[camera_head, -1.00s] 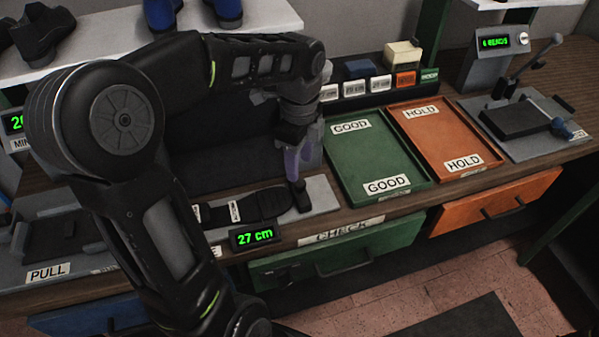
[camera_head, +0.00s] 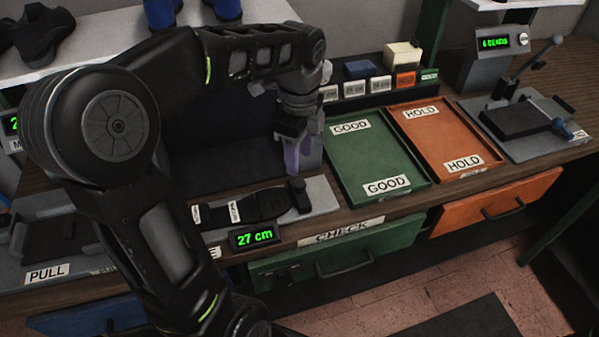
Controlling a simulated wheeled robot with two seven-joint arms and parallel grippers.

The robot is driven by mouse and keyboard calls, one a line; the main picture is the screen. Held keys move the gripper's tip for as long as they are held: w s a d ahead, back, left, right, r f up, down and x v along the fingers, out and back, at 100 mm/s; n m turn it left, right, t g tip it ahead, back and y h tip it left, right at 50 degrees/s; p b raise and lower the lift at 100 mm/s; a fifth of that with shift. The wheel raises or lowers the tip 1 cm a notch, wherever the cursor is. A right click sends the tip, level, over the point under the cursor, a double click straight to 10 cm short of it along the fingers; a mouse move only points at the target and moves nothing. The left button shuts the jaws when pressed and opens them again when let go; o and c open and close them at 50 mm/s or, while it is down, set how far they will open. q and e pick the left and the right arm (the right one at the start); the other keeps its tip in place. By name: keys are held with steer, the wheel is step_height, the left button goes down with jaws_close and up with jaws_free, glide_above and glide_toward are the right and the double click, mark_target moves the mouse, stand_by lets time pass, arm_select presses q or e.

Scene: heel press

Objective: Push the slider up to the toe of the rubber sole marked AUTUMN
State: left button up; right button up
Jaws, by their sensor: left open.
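The black rubber sole (camera_head: 262,206) lies flat on a grey measuring board (camera_head: 322,197) in the head view. Its small white tags are too blurred to read. The dark slider (camera_head: 299,194) stands at the sole's right end, against it or nearly so; I cannot tell if a thin gap is left. The display (camera_head: 254,236) in front reads 27 cm. My left gripper (camera_head: 298,162) is open and points down, above and behind the slider, apart from it. Its fingers hold nothing that I can see. My right gripper is not in view.
A green GOOD tray (camera_head: 372,186) and an orange HOLD tray (camera_head: 446,162) lie empty to the right. A bending device with a lever (camera_head: 535,62) stands at far right. A PULL fixture (camera_head: 48,250) is at left. A dark panel (camera_head: 215,140) stands behind the board.

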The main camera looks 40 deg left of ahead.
mark_target(299, 190)
arm_select(q)
steer(key=shift+w+d+f+b, duration=0.1)
steer(key=shift+d+f+b, duration=0.15)
steer(key=shift+b, duration=0.05)
steer(key=shift+c, duration=0.8)
steer(key=b, duration=0.3)
steer(key=w+d+n+t+h+b, duration=0.1)
steer(key=b, duration=0.1)
steer(key=shift+w+d+f+b, duration=0.15)
steer(key=shift+w+b, duration=0.1)
steer(key=shift+b, duration=0.15)
steer(key=c, duration=0.4)
step_height(299, 190, up, 3)
steer(key=shift+s+d+r+n+t+h, duration=0.1)
steer(key=shift+n+t+h, duration=0.15)
steer(key=shift+n+h, duration=0.35)
steer(key=shift+s+n+t+h, duration=0.1)
steer(key=shift+n+t+h, duration=0.15)
steer(key=shift+n+h, duration=0.35)
steer(key=c, duration=0.4)
steer(key=shift+d+r, duration=0.1)
steer(key=shift+d, duration=0.15)
jaws_close()
